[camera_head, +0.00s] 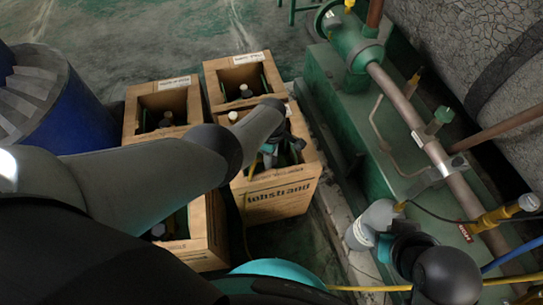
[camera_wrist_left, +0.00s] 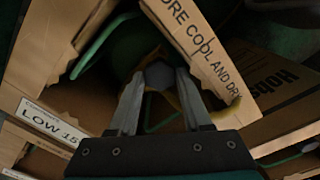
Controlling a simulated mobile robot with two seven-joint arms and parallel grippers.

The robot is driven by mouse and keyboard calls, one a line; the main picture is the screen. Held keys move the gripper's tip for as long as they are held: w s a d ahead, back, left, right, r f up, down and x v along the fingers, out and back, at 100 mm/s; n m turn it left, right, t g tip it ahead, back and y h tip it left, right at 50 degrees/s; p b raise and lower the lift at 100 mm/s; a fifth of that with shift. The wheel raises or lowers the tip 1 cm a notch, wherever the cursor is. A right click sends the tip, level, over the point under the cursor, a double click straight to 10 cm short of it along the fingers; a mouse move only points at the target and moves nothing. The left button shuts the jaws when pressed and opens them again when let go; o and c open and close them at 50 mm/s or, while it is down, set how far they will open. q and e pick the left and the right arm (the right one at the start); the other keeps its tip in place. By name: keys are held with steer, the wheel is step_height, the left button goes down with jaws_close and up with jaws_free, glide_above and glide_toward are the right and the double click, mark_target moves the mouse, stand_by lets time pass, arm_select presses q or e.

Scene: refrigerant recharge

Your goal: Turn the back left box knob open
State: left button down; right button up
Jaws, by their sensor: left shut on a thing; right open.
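Wooden boxes with bottles stand on the floor in the head view. The back left box (camera_head: 130,118) holds a bottle with a dark top (camera_head: 166,120). My left gripper (camera_head: 268,158) is at a different box, the front right one (camera_head: 285,195), reaching down into its open top. In the left wrist view, its two fingers (camera_wrist_left: 160,84) are shut on a grey knob (camera_wrist_left: 159,75) on the green bottle (camera_wrist_left: 128,45) inside. The lower part of the bottle is hidden. Part of my right arm shows at the lower right, but its gripper fingers do not show.
The back right box (camera_head: 214,82) and a front left box (camera_head: 203,248) also hold bottles. A blue drum (camera_head: 75,120) stands at left. Green machinery with pipes (camera_head: 350,110) and yellow hoses fills the right side. Open floor lies at the back.

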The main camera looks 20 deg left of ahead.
arm_select(q)
steer(key=n, duration=0.4)
steer(key=shift+n, duration=1.4)
arm_select(e)
steer(key=shift+w+a, duration=0.25)
steer(key=shift+w, duration=0.05)
arm_select(q)
steer(key=shift+c, duration=1.7)
jaws_free()
